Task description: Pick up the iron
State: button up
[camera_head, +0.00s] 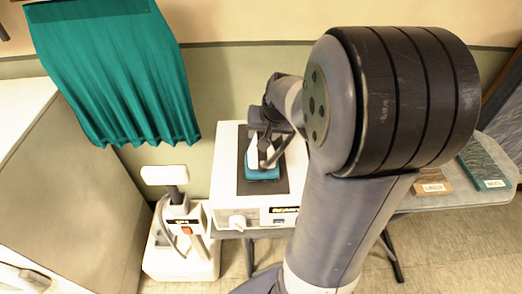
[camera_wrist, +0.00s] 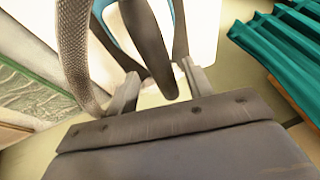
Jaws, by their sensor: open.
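The iron (camera_head: 262,174) stands on a dark mat (camera_head: 243,186) on top of a white box. Its base edge is teal and its body white; my gripper and arm cover part of it in the head view. In the wrist view the dark iron handle (camera_wrist: 148,42) runs down between the two fingers, with white and teal parts behind it. My gripper (camera_wrist: 160,72) is open, with a finger on each side of the handle and gaps visible. It also shows in the head view (camera_head: 268,155), at the iron.
The white box (camera_head: 225,190) sits on a grey table (camera_head: 425,203). Books (camera_head: 484,165) lie at the right. A white appliance (camera_head: 182,262) stands on the floor at left. A teal curtain (camera_head: 115,75) hangs behind. A braided cord (camera_wrist: 76,45) passes beside the left finger.

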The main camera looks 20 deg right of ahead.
jog(key=shift+p+x, duration=0.3)
jog(key=shift+x, duration=2)
jog(key=shift+w+r, duration=0.1)
jog(key=shift+w, duration=0.05)
grip_shut()
jog(key=shift+r, duration=0.15)
